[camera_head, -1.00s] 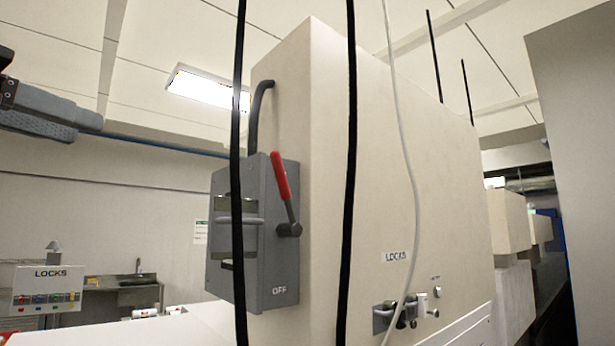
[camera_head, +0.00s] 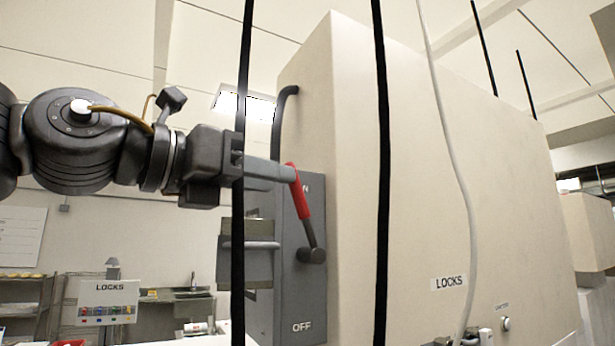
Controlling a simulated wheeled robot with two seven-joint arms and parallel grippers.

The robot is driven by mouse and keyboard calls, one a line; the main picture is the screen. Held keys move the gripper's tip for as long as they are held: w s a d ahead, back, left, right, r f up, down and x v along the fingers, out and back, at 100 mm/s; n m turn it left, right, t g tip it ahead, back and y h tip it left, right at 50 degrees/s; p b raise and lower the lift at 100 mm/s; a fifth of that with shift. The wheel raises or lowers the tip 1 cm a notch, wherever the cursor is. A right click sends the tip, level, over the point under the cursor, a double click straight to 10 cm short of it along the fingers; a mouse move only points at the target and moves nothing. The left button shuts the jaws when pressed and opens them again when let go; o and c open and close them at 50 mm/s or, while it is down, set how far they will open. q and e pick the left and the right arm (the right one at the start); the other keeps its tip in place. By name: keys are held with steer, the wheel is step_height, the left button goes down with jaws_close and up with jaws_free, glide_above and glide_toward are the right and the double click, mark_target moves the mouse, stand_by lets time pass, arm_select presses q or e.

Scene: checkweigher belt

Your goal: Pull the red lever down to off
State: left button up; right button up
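The red lever (camera_head: 302,198) is on the right side of a grey switch box (camera_head: 292,272), which is mounted on the end of a large cream cabinet. Its handle points up, leaning slightly left, near the partly covered ON mark. The OFF mark shows at the bottom of the box. My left gripper (camera_head: 284,173) reaches in from the left, with its grey fingers level with the top of the red handle. The fingertips overlap or touch the handle there. I see them edge-on, so their gap is hidden. My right gripper is not in view.
The cream cabinet (camera_head: 350,130) fills the middle and right. Black vertical cables (camera_head: 382,200) and a white cable (camera_head: 456,160) hang in front. A LOCKS board (camera_head: 108,301) with coloured padlocks stands at the lower left. A sink counter lies behind it.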

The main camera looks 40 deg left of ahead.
mark_target(301, 190)
arm_select(q)
steer(key=w, duration=0.1)
steer(key=w+p, duration=0.1)
steer(key=w, duration=0.1)
steer(key=w+p, duration=0.1)
steer(key=w, duration=0.1)
steer(key=shift+d+r, duration=0.15)
steer(key=shift+d, duration=0.15)
steer(key=shift+w, duration=0.55)
steer(key=shift+w+d+p, duration=0.1)
steer(key=shift+w+p, duration=0.2)
steer(key=shift+w, duration=0.15)
steer(key=shift+s, duration=0.15)
jaws_close()
